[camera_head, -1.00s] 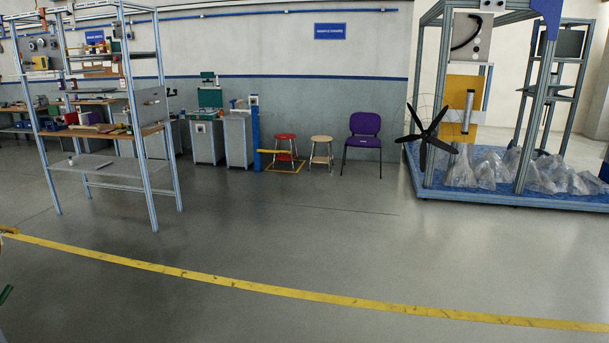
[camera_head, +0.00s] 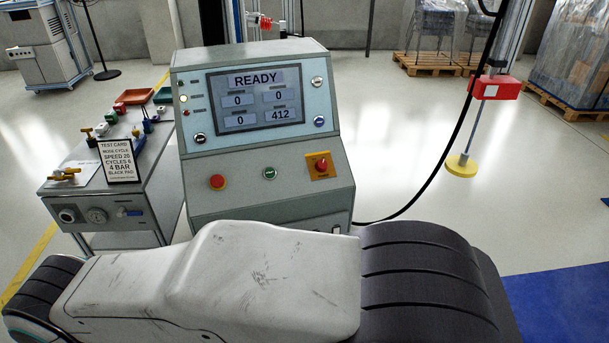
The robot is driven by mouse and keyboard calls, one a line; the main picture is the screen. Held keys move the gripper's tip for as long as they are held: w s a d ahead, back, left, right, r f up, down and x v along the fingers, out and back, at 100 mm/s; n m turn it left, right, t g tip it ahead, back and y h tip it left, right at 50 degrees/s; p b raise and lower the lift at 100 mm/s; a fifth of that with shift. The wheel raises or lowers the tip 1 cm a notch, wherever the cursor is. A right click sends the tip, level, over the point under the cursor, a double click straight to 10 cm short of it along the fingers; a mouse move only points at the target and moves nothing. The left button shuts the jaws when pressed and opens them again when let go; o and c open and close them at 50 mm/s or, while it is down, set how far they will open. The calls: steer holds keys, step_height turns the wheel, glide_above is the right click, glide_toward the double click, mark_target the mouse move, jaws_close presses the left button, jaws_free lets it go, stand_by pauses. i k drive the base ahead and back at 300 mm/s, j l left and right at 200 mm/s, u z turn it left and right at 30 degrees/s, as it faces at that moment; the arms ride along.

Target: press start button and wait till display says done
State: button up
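A control console (camera_head: 262,160) stands ahead, with a display (camera_head: 255,98) on its sloped upper face. The display reads READY, with 0, 0, 0 and 412 in the boxes below. On the lower panel is a green button (camera_head: 269,173) in the middle, with lettering too small to read; I take it for the start button. A red button (camera_head: 217,182) is to its left, and a red switch on a yellow plate (camera_head: 321,165) is to its right. My pale arm link and dark ribbed joint cross the bottom of the view, below the buttons. My gripper is not in view.
A grey cart (camera_head: 105,205) left of the console carries valves, trays and a test card (camera_head: 119,161) reading SPEED 20, CYCLES 6, 4 BAR, BLACK PAD. A black cable and a rod with a yellow foot (camera_head: 461,166) stand right. Floor beyond is mostly open.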

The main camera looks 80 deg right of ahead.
mark_target(269, 173)
steer(key=z, duration=2.45)
